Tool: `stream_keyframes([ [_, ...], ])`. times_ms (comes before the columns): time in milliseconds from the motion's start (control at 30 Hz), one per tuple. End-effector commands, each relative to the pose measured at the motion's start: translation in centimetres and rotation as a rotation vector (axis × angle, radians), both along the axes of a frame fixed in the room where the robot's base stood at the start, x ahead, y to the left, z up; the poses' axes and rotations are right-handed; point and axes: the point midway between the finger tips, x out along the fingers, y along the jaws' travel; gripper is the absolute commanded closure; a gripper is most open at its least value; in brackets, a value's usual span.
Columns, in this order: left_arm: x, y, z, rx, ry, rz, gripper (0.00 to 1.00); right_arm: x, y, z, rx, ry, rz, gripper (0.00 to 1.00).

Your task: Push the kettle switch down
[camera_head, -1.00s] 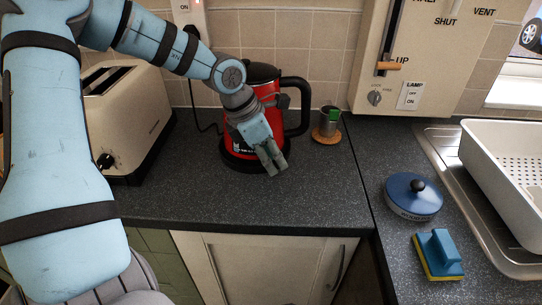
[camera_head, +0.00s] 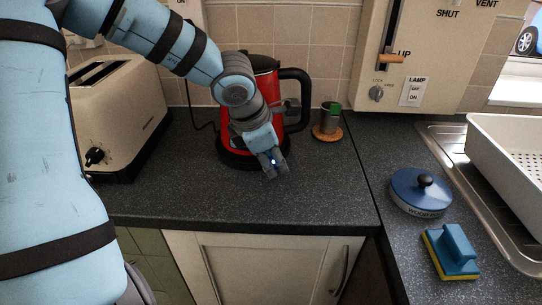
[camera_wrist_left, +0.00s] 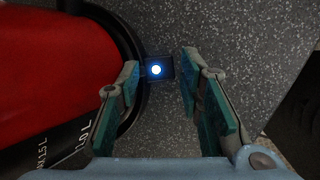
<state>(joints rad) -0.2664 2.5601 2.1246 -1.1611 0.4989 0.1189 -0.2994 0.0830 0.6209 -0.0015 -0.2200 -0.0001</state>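The red kettle (camera_head: 240,138) with a black handle stands on its black base on the dark counter. It fills the left of the left wrist view (camera_wrist_left: 50,65). The switch (camera_wrist_left: 157,69) is a small dark tab with a lit blue-white light at the edge of the kettle's base. My left gripper (camera_head: 273,163) points down in front of the kettle and hides part of it. In the left wrist view its two fingers (camera_wrist_left: 160,85) are apart and empty, one on each side of the switch. I cannot tell whether they touch it. My right gripper is not in view.
A cream toaster (camera_head: 120,120) stands left of the kettle. A metal cup (camera_head: 328,118) on a cork coaster is just right of the handle. A blue round tin (camera_head: 420,190), a blue sponge brush (camera_head: 452,250) and a white dish rack (camera_head: 500,140) lie further right. The front counter is clear.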

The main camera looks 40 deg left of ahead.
Motion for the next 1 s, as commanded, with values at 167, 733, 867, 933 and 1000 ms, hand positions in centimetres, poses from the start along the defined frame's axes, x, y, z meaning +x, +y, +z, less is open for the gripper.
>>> stream_keyframes([
  [167, -0.5, 0.0, 1.5, 0.000, -0.004, 0.002, 0.66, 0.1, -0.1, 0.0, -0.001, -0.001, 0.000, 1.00],
  [733, -3.2, -0.1, 6.7, -0.002, -0.001, -0.002, 0.66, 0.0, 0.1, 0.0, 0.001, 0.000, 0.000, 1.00],
  [867, -3.2, -0.1, 6.7, -0.003, -0.001, -0.001, 0.66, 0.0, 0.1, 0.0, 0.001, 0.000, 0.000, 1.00],
  [933, -3.2, -0.1, 6.7, -0.003, -0.001, -0.001, 0.66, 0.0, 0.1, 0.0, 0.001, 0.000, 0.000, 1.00],
  [1000, -3.2, -0.1, 6.7, -0.003, -0.001, -0.001, 0.66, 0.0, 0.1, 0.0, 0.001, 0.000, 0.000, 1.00],
])
